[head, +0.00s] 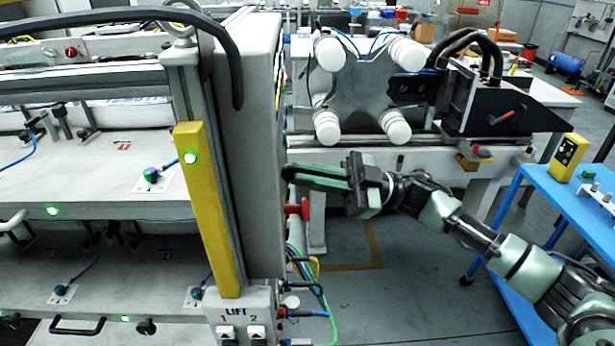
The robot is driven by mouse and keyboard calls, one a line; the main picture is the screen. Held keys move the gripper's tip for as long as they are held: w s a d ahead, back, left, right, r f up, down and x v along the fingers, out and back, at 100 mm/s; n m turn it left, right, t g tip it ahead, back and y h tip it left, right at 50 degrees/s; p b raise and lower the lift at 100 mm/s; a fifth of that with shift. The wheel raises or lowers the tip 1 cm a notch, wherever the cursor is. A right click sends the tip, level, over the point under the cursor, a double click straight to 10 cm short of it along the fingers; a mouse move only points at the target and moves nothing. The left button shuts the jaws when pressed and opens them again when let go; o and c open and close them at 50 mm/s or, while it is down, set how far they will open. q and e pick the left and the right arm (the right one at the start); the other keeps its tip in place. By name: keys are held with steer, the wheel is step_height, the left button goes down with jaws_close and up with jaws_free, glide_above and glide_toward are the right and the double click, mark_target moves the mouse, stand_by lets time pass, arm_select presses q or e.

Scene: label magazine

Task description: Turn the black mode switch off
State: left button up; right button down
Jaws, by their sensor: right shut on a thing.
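My right gripper (292,173) reaches in from the right, its green fingers pointing left at the side of the tall grey cabinet (245,140). The fingers are shut on a small dark part at the cabinet's side face. This part sits where the black mode switch would be, but the fingers hide most of it, and I cannot tell which way it is turned. My left gripper is not in view.
A red knob (304,208) sticks out just below the right gripper. Cables and connectors (310,285) hang lower down. A LIFT panel (240,318) is at the cabinet's foot. A blue table (535,215) stands at right, and a machine with white rollers (330,53) stands behind.

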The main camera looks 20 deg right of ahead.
steer(key=n+g+b, duration=0.1)
steer(key=n+b, duration=0.2)
steer(key=shift+w+f+n+g, duration=0.1)
steer(key=shift+n+g, duration=0.3)
steer(key=shift+w+d+n+g+h+b, duration=0.1)
steer(key=shift+n+g+h+b, duration=0.3)
steer(key=shift+n+b, duration=0.55)
steer(key=n, duration=0.1)
steer(key=n+b, duration=0.1)
steer(key=n, duration=0.1)
steer(key=shift+r+g+h, duration=0.25)
steer(key=shift+g+h, duration=0.05)
steer(key=shift+r+n+g+h+b, duration=0.15)
steer(key=shift+n+g+h+b, duration=0.35)
steer(key=shift+n, duration=0.45)
steer(key=c, duration=1.6)
jaws_free()
steer(key=shift+o, duration=0.2)
steer(key=shift+d, duration=0.1)
